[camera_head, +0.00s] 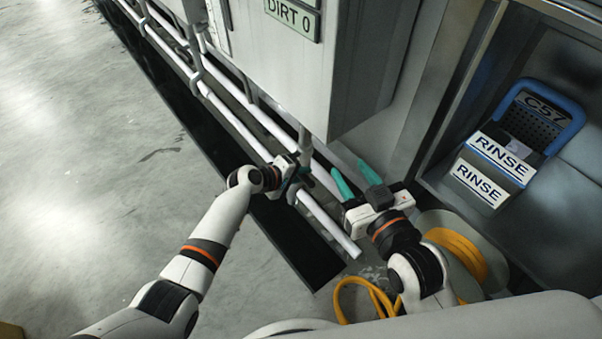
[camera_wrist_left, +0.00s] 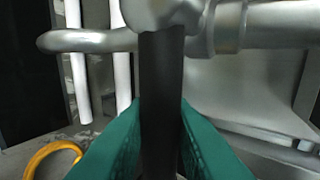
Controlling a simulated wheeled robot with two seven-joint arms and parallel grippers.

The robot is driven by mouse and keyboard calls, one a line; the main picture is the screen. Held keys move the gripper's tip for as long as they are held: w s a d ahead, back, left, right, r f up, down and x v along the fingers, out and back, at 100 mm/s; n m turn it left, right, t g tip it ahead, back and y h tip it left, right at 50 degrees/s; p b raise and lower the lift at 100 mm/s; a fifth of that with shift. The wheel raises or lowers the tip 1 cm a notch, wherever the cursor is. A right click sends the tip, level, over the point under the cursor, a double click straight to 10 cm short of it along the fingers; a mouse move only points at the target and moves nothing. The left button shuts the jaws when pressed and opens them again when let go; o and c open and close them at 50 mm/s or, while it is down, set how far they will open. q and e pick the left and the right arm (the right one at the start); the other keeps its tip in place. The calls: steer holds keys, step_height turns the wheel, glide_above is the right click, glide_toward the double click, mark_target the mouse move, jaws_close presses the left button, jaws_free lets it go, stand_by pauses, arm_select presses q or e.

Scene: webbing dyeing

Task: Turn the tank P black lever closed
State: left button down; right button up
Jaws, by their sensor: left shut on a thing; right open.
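The black lever (camera_wrist_left: 161,85) hangs down from a metal pipe fitting in the left wrist view. My left gripper (camera_wrist_left: 160,130) has its teal fingers shut on the lever, one on each side. In the head view my left gripper (camera_head: 296,178) is at the pipes under the grey tank cabinet (camera_head: 290,60), and the lever is mostly hidden there. My right gripper (camera_head: 357,180) is open and empty, its teal fingers pointing up and left, to the right of the left gripper. No letter P shows; the cabinet sign reads "DIRT 0".
White pipes (camera_head: 328,222) run along the cabinet base beside a black strip (camera_head: 290,240). A yellow hose (camera_head: 456,250) lies by my right arm. Open floor (camera_head: 90,170) lies left.

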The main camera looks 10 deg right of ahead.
arm_select(q)
steer(key=shift+r, duration=0.1)
steer(key=c, duration=1.3)
jaws_free()
steer(key=shift+s+a+r, duration=0.1)
steer(key=shift+a, duration=0.05)
steer(key=shift+p+v, duration=2.7)
steer(key=shift+v, duration=3.1)
arm_select(e)
steer(key=s+d+f+g+h, duration=0.1)
steer(key=s+d+f+g, duration=0.1)
steer(key=s+f+g, duration=0.3)
steer(key=s+d+f+g+h, duration=0.2)
steer(key=s+d+f+g, duration=0.1)
steer(key=s+f+g, duration=0.2)
steer(key=shift+s+d+f+m+g+h, duration=0.35)
steer(key=shift+s+g, duration=0.95)
steer(key=shift+s, duration=1)
